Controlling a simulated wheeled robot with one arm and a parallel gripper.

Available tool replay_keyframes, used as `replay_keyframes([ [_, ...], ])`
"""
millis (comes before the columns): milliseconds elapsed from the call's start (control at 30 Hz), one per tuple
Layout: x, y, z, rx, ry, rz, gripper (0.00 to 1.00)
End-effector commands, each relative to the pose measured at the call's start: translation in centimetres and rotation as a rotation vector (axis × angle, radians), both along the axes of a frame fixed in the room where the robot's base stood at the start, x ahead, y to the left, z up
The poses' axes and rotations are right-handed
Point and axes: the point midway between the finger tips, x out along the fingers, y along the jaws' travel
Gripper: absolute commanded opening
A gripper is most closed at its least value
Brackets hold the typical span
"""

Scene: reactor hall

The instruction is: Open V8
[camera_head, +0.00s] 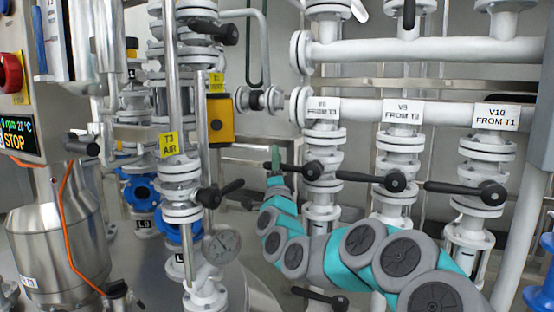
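The valve labelled V8 (323,109), its small text hard to read, is the leftmost of three white valves on the right pipework. Its black lever (297,168) points left from a round hub, roughly level. My teal and grey arm reaches up from the bottom right. My gripper (275,158) is at the lever's left end, seen small and from behind. Its fingers overlap the lever tip in the picture. I cannot tell whether they touch it or are closed around it.
Valves V9 (402,112) and V10 (495,117) stand to the right, their black levers also pointing left. The T3 AIR pipe (172,146) with a black-handled valve and gauge (221,246) stands left of my gripper. A steel vessel (60,240) is at far left.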

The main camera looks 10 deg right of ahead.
Motion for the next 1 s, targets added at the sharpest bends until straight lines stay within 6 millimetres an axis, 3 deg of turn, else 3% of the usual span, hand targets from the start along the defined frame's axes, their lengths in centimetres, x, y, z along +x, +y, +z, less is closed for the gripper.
replay_keyframes([
  [33, 0.0, 0.0, 0.0, 0.0, 0.0, 0.0, 0.24],
  [267, 0.0, -0.01, -0.02, 0.0, 0.0, 0.0, 0.0],
  [1000, 0.0, 0.0, -0.05, 0.0, 0.001, 0.0, 0.0],
])
